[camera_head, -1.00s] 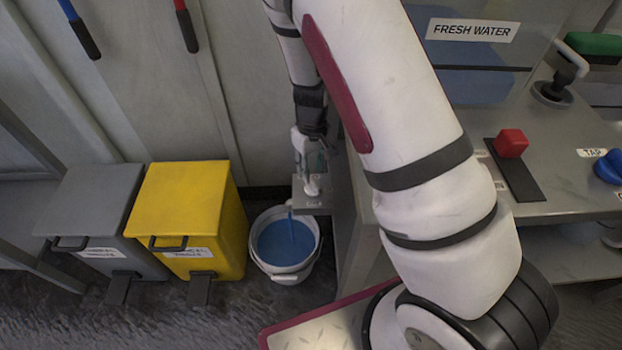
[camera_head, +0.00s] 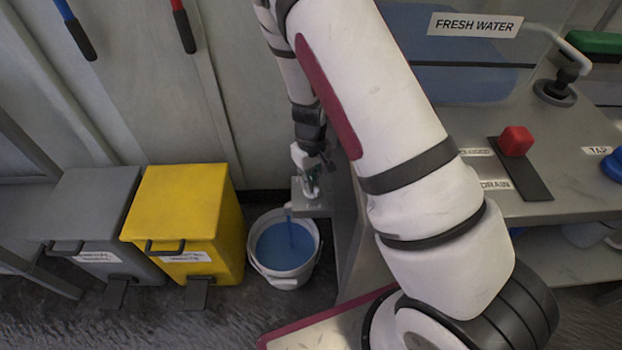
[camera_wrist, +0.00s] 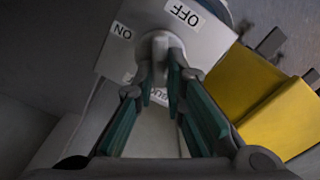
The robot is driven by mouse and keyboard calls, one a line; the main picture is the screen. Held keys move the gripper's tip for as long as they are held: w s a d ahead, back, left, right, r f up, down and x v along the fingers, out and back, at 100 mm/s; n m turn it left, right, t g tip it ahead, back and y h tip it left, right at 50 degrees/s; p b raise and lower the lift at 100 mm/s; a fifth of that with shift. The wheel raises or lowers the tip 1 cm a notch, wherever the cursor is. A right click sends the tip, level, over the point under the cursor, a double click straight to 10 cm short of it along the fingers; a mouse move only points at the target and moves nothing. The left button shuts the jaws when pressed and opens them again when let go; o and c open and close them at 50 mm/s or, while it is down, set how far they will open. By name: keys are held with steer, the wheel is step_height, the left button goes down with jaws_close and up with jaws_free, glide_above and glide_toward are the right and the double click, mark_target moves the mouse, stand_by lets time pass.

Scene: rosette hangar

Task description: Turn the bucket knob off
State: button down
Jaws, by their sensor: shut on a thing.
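The bucket knob (camera_wrist: 161,45) is a pale grey knob on a light plate (camera_wrist: 205,45) in the wrist view. The plate carries an ON label at the left, an OFF label at the upper right and a partly hidden label below. My gripper (camera_wrist: 160,78) is shut on the knob, with a finger on each side. In the head view my gripper (camera_head: 311,185) is at the grey ledge (camera_head: 312,208) above the bucket, and it hides most of the knob. A blue stream (camera_head: 290,232) falls into the white bucket (camera_head: 285,268), which holds blue liquid.
A yellow pedal bin (camera_head: 185,215) and a grey one (camera_head: 90,215) stand left of the bucket. At the right is a counter (camera_head: 550,205) with a red knob (camera_head: 515,141), a blue tap knob (camera_head: 613,165) and a fresh water tank (camera_head: 470,75).

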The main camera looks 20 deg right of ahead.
steer(key=shift+m, duration=0.3)
steer(key=shift+d+m+p, duration=0.15)
steer(key=shift+m+p, duration=0.3)
steer(key=shift+m, duration=1)
steer(key=shift+d+m+p, duration=0.1)
steer(key=shift+m+p, duration=0.35)
steer(key=shift+m, duration=1)
steer(key=c, duration=1.6)
jaws_free()
steer(key=shift+c, duration=0.2)
step_height(320, 180, up, 12)
